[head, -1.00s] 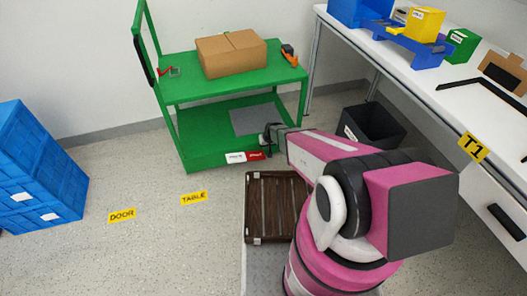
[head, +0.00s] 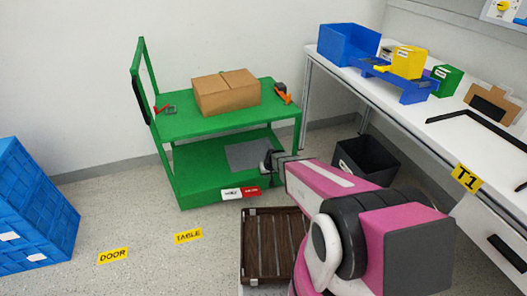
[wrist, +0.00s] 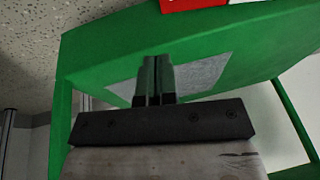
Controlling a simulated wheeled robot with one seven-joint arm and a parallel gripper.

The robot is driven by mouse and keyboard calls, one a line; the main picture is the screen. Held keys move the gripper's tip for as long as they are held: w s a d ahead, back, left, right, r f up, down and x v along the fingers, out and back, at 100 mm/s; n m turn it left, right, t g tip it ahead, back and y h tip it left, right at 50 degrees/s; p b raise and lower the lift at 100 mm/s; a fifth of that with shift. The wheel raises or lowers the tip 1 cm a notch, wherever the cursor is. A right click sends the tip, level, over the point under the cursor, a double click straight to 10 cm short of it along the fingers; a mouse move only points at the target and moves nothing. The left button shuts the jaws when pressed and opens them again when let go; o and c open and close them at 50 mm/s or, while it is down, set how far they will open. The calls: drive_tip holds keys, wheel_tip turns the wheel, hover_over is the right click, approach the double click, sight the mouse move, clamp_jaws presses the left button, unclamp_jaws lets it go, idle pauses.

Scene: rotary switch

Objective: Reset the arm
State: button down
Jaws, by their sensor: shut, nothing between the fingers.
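My pink arm is folded at the lower middle of the head view. My gripper (head: 268,158) points away toward the lower shelf of the green cart (head: 195,192). In the wrist view my gripper (wrist: 154,62) is shut, its two dark fingers together with nothing between them. The green cart surface (wrist: 85,75) and its grey patch show behind the fingers; I cannot tell the distance. A yellow round knob (head: 503,6) on a light wall panel shows at the top right of the head view, partly cut off.
A cardboard box (head: 226,92) sits on the cart's top shelf. A white table (head: 425,128) with blue, yellow and green bins stands at right, with a black bin (head: 366,160) below. A brown crate (head: 270,245) is near my arm. Blue crates (head: 35,210) stand left. The left-middle floor is clear.

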drive_tip(key=s+d+r+m+g+h, duration=0.1)
drive_tip(key=s+d+r, duration=0.3)
drive_tip(key=r, duration=0.5)
drive_tip(key=s+d+r+m+g, duration=0.1)
drive_tip(key=s+d+r, duration=0.3)
drive_tip(key=s+r, duration=0.3)
drive_tip(key=s+d+r+h, duration=0.1)
drive_tip(key=s+d+r, duration=0.3)
drive_tip(key=r, duration=0.7)
drive_tip(key=shift+s+d+r+m+g+h, duration=0.15)
drive_tip(key=shift+s+d+m+g+h, duration=0.2)
drive_tip(key=shift+s, duration=0.75)
